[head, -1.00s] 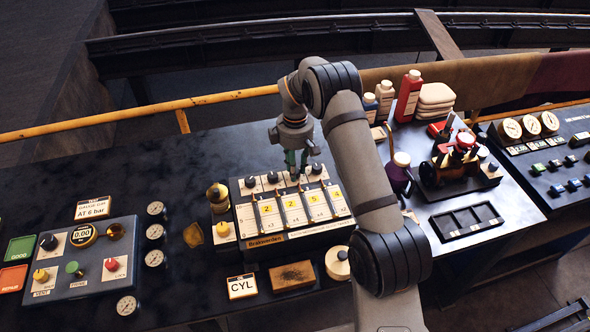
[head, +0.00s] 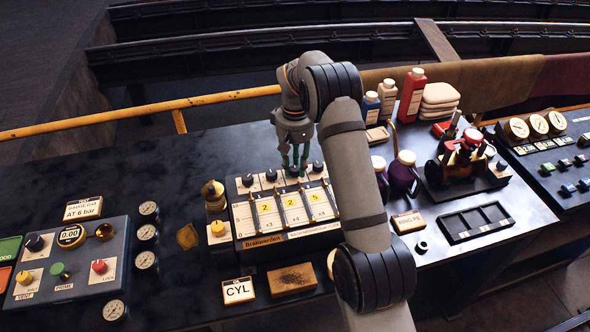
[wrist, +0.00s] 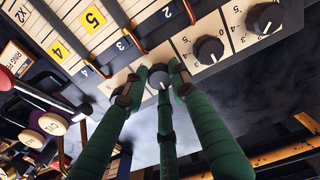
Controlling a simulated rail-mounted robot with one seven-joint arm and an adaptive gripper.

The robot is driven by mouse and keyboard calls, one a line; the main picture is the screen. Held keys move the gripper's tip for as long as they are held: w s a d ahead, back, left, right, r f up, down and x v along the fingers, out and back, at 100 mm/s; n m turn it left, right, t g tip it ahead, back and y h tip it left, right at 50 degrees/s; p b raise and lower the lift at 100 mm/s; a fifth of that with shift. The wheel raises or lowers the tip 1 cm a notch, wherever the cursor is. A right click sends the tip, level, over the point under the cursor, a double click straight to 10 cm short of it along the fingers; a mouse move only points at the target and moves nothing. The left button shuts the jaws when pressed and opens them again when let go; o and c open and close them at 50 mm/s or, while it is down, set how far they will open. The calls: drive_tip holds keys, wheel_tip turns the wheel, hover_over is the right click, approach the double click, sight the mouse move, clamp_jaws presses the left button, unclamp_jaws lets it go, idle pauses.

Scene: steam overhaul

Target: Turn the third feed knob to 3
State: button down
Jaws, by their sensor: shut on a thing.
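The feed panel (head: 262,228) is a white-faced box with several columns, yellow number tags and a row of black knobs along its far edge. My gripper (head: 295,168) points down from above, its green fingers closed around the third knob from the left. In the wrist view my gripper (wrist: 160,82) has its dark fingertips around the third feed knob (wrist: 159,79), whose grey top shows between them. I cannot read its pointer surely. The second knob (wrist: 208,50) and first knob (wrist: 265,18) are uncovered beside it. The fourth knob (head: 318,166) stands just right of my fingers.
A brass fitting (head: 214,195) stands left of the panel. A gauge box (head: 71,262) with knobs is at left. Purple bottles (head: 402,172) and a small engine model (head: 462,158) are at right. A CYL plate (head: 238,290) and wooden block (head: 292,279) lie in front.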

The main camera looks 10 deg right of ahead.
sight(295, 169)
drive_tip(key=m+b, duration=0.1)
drive_tip(key=m, duration=0.2)
drive_tip(key=shift+f+m+b, duration=0.15)
drive_tip(key=shift+m+b, duration=0.15)
drive_tip(key=shift+m, duration=0.1)
drive_tip(key=shift+s+m+b, duration=0.1)
drive_tip(key=shift+m+b, duration=0.55)
drive_tip(key=shift+m, duration=1.05)
drive_tip(key=c, duration=1.4)
unclamp_jaws()
drive_tip(key=shift+r, duration=0.25)
wheel_tip(295, 169, up, 12)
drive_tip(key=shift+f, duration=0.15)
